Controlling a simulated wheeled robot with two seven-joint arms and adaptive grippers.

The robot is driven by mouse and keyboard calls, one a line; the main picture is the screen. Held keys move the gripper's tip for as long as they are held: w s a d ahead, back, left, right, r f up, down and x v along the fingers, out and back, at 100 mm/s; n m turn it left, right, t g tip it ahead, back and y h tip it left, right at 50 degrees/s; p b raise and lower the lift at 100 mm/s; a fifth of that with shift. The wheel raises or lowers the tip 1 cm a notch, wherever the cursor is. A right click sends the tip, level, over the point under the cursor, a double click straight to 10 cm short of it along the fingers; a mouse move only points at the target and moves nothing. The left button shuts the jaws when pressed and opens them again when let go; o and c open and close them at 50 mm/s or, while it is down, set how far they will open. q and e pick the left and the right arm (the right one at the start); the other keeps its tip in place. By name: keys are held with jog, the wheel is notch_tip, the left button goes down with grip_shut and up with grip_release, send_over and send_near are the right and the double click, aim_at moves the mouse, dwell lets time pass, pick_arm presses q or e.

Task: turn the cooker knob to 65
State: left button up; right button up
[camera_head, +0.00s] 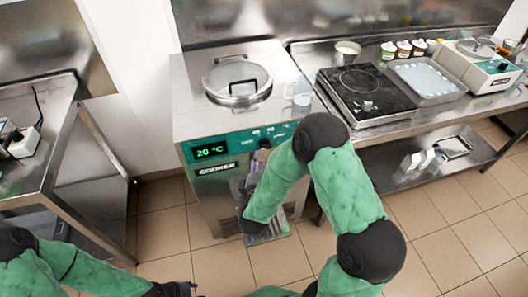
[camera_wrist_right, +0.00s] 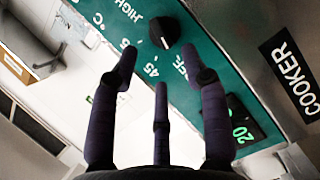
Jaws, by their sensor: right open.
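The cooker (camera_head: 190,105) is a steel machine with a green front panel and a round lid on top. Its panel shows a green "20 °C" display (camera_head: 210,151). In the right wrist view the black knob (camera_wrist_right: 164,32) has a white mark on its lower edge, with HIGH, 45 and other numbers printed around it. My right gripper (camera_head: 262,158) is at the front panel; in the wrist view its dark fingers (camera_wrist_right: 163,75) are spread and empty, their tips just short of the knob. My left gripper (camera_head: 172,290) is partly cut off at the bottom, away from the cooker.
A steel counter to the right holds a black hob (camera_head: 365,92), a tray (camera_head: 427,80), small tubs and a scale-like device (camera_head: 485,67). A clear jug (camera_head: 300,92) stands on the cooker's right edge. A steel table is at left. Tiled floor lies in front.

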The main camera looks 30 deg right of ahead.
aim_at(265, 148)
jog(key=b+x, duration=0.1)
jog(key=x, duration=0.4)
jog(key=shift+w+d, duration=0.2)
jog(key=shift+w, duration=0.05)
grip_shut()
